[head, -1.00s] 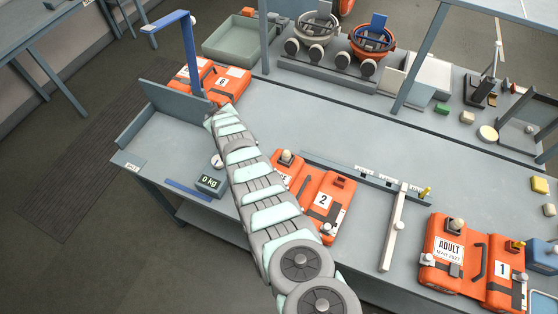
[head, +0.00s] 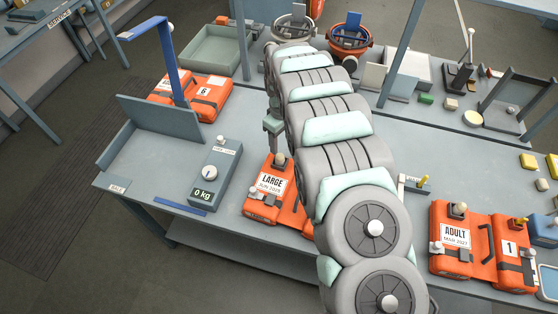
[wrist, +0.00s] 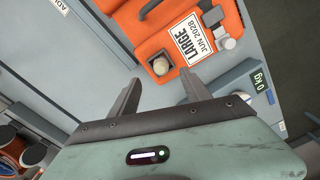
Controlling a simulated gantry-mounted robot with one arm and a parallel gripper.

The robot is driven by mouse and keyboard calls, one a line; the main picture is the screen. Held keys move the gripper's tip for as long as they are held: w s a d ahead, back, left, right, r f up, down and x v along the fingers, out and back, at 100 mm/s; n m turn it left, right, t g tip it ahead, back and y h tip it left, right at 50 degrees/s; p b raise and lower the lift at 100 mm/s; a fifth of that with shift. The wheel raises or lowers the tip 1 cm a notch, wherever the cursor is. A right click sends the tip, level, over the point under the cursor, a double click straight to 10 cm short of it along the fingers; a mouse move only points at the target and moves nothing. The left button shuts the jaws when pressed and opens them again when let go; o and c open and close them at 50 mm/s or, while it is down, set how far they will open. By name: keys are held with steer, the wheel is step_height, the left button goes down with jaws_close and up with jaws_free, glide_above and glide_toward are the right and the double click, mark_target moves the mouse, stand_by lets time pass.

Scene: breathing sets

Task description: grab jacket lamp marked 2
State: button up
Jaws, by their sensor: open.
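The orange jacket with the "LARGE JUN 2028" label (head: 262,204) lies on the bench. Its right part, where the 2 was seen earlier, is hidden behind my arm. Its lamp, a pale rounded knob on a dark base (head: 279,159), stands at its upper edge; the lamp also shows in the wrist view (wrist: 162,65). My gripper (wrist: 163,84) is open and empty, with the lamp lying between and just beyond its fingertips in the picture. In the head view my gripper (head: 273,130) hangs just above the lamp; I see no contact.
A scale with a "0 kg" display (head: 203,194) stands left of the jacket. The jacket marked 1 (head: 482,245) lies to the right, with its own lamp. Another orange jacket (head: 208,96) lies under a blue post at the back left.

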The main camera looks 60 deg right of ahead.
mark_target(280, 154)
step_height(280, 154, down, 3)
steer(key=shift+f, duration=0.2)
steer(key=shift+w+f+p, duration=0.15)
steer(key=shift+f+p, duration=0.1)
steer(key=shift+f, duration=0.5)
steer(key=shift+w+f+p, duration=0.15)
steer(key=shift+f+p, duration=0.1)
steer(key=shift+f, duration=1.7)
steer(key=shift+c, duration=0.3)
jaws_close()
